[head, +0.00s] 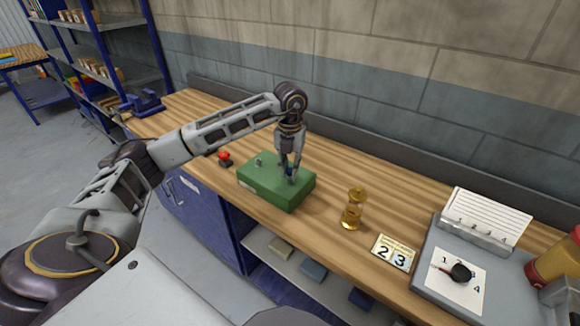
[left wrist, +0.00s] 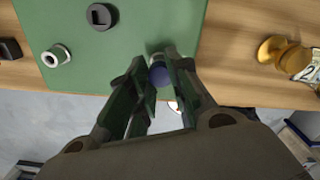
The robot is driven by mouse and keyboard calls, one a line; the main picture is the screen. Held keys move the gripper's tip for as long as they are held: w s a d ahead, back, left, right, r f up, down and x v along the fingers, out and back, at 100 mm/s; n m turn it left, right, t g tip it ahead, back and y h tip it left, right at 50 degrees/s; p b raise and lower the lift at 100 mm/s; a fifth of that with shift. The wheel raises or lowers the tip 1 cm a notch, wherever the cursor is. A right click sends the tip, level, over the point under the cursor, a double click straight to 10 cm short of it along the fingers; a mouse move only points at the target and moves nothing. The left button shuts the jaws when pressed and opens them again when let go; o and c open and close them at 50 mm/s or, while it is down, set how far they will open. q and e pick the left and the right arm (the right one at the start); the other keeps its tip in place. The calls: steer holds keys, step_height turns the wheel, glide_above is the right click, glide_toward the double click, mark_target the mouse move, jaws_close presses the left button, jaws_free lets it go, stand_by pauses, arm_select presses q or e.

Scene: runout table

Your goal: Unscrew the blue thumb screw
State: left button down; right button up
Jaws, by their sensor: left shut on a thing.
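The green box (head: 265,183) stands on the wooden workbench, and its top fills much of the left wrist view (left wrist: 150,30). The blue thumb screw (left wrist: 160,74) is on the box's top near one edge; a little blue also shows in the head view (head: 290,171). My left gripper (head: 289,172) points down over the right part of the box and is shut on the blue thumb screw, with a finger on either side of it in the left wrist view (left wrist: 160,80). The fingers hide part of the screw. My right gripper is not in view.
On the box top are a silver fitting (left wrist: 55,56) and a dark slotted knob (left wrist: 101,15). A red button (head: 224,156) stands left of the box, a brass piece (head: 353,209) right of it. A number card (head: 394,252) and a grey panel (head: 462,270) lie farther right.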

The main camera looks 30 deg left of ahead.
arm_select(q)
steer(key=shift+n+p, duration=0.3)
steer(key=shift+n, duration=1.4)
steer(key=shift+n, duration=0.4)
steer(key=shift+n+p, duration=0.5)
steer(key=shift+n, duration=1.5)
steer(key=shift+n+p, duration=0.35)
steer(key=shift+n, duration=0.85)
